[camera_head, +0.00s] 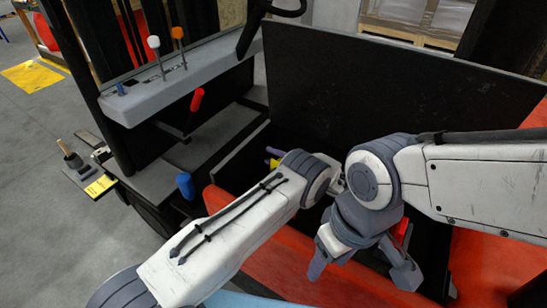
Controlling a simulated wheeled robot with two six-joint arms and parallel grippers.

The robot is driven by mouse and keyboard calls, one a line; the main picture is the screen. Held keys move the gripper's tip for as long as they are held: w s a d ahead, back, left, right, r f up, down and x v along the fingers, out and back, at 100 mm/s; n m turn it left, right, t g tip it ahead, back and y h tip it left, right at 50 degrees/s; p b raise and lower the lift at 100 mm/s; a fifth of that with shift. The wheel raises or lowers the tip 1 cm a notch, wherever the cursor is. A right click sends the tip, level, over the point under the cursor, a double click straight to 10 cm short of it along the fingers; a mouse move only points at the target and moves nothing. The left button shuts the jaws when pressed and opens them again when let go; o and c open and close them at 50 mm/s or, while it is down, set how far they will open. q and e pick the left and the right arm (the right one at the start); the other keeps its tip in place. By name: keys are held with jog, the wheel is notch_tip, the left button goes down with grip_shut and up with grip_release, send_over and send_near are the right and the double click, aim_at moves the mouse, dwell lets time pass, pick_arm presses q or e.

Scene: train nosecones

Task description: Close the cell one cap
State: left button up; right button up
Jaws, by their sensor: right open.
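A small yellow piece (273,163) shows in the dark compartment beside my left arm. It may be a cap, but I cannot tell whether it is the cell one cap or whether it is open or closed. My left gripper (275,151) is mostly hidden behind its own arm. Only a purplish fingertip shows, just above the yellow piece, and I cannot tell if they touch. My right gripper (361,268) is open, its fingers spread and pointing down over the compartment's front. A red part (402,231) shows behind it, partly hidden.
A raised black panel (390,85) stands behind the compartment. The orange-red body (490,265) runs along the front. A grey console (180,80) with levers, a red handle (197,99) and a blue knob (185,186) are at left.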

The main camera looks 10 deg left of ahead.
pick_arm(q)
grip_shut()
jog(key=n, duration=0.1)
jog(key=s+n+b, duration=0.1)
jog(key=n, duration=0.1)
jog(key=shift+a+r+b, duration=0.2)
jog(key=shift+r+b, duration=0.1)
jog(key=shift+s+a+r+n+b, duration=0.15)
jog(key=shift+s+n+b, duration=0.2)
jog(key=shift+n, duration=0.65)
jog(key=shift+s+a+r+n+b, duration=0.15)
jog(key=shift+s+n, duration=0.25)
jog(key=shift+n, duration=0.6)
jog(key=shift+o, duration=1.8)
grip_release()
